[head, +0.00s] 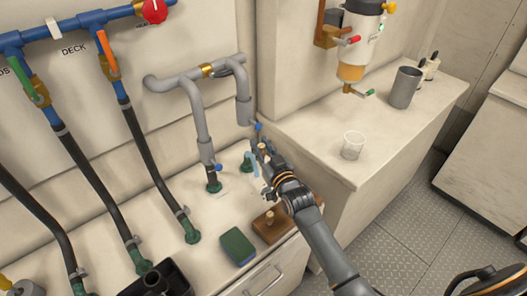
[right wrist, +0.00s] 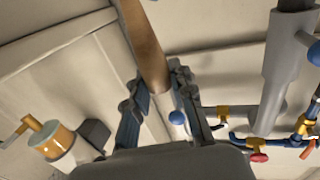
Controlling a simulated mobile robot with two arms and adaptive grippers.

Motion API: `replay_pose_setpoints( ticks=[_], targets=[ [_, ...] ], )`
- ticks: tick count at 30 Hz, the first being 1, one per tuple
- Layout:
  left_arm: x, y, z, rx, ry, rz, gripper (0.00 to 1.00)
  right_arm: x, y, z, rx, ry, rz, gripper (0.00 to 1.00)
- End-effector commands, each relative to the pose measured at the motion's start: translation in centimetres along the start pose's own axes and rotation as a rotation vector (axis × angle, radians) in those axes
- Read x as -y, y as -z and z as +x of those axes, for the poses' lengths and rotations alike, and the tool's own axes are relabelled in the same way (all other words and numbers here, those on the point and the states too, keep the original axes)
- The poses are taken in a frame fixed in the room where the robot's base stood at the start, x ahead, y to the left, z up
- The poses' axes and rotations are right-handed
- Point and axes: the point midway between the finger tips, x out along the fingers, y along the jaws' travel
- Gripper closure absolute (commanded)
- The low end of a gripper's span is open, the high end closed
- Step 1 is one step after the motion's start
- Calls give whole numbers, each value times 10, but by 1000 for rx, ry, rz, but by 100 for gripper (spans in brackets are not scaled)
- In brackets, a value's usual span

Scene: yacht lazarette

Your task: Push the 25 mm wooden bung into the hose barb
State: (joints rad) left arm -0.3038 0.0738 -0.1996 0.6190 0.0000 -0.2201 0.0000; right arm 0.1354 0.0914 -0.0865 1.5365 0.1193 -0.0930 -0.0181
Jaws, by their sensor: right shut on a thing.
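My right gripper (head: 264,168) is shut on a wooden bung (head: 262,148), a brown peg that points up. In the right wrist view the bung (right wrist: 146,45) stands out large between the two fingers (right wrist: 155,105). A green fitting (head: 245,164), which looks like the hose barb, sits in the countertop just left of the gripper and is partly hidden. The grey pipe (head: 244,108) with a blue knob ends above it. I cannot tell whether the bung touches the barb. My left gripper is not in view.
A wooden block (head: 286,222) with a peg in it and a green pad (head: 237,246) lie in front. A second grey pipe (head: 198,115) runs into the countertop at left. A clear cup (head: 352,146) and a grey mug (head: 404,88) stand on the right counter.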

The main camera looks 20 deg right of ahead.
Motion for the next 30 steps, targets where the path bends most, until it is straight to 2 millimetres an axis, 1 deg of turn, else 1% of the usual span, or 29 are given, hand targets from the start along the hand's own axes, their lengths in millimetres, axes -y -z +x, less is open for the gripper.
replay_pose_setpoints(
  ticks=[1,14,24,30],
  targets=[
    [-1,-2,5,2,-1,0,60,2,-2,4,-1,1,1,94],
    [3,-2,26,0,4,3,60,10,-3,33,-2,1,0,94],
    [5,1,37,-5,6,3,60,16,-4,56,-1,1,-1,94],
    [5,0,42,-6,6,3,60,18,-4,66,0,1,0,94]
  ],
)
